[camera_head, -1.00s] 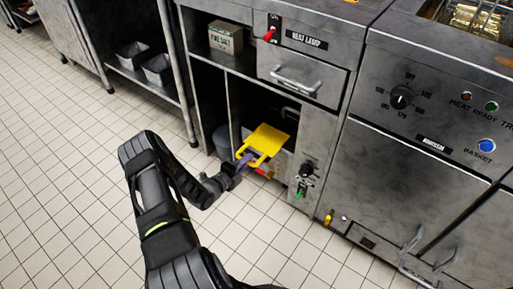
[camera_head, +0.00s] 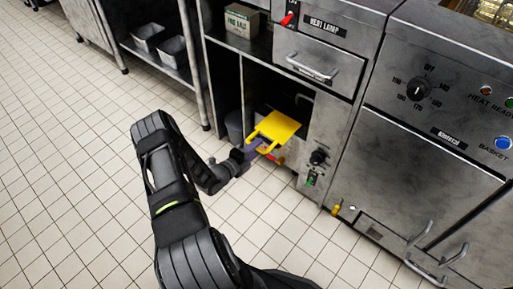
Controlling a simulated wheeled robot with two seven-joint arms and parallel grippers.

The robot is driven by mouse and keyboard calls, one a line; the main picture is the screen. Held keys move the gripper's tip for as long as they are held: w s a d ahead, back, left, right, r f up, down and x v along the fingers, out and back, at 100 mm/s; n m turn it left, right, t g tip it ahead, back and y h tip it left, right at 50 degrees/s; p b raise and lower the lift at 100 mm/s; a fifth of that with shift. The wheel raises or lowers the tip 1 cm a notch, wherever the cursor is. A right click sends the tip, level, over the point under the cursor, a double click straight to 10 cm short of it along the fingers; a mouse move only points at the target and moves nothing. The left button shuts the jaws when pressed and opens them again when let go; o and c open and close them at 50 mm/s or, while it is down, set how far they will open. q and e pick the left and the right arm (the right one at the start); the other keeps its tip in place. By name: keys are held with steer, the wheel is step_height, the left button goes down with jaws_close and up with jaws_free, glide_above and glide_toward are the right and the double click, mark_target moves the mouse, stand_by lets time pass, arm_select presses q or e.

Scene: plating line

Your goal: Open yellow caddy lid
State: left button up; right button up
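The yellow caddy lid (camera_head: 277,127) shows in the lower opening of the steel counter, as a flat yellow plate with a loop handle at its near left edge. The caddy body under it is mostly hidden. My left gripper (camera_head: 256,147) reaches in from the left and is at the loop handle, with its purplish fingers overlapping it. The fingers are small and partly covered, so whether they are closed on the handle cannot be made out. My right gripper is not in view.
A heat lamp drawer (camera_head: 318,65) sits above the opening. A salt box (camera_head: 241,20) stands on the shelf at upper left. A grey bin (camera_head: 234,127) stands beside the caddy. A fryer front (camera_head: 404,165) fills the right. The tiled floor (camera_head: 60,150) at left is clear.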

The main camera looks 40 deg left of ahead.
arm_select(q)
steer(key=p+v, duration=0.1)
steer(key=v, duration=0.6)
steer(key=shift+s+p, duration=0.2)
steer(key=shift+p, duration=0.15)
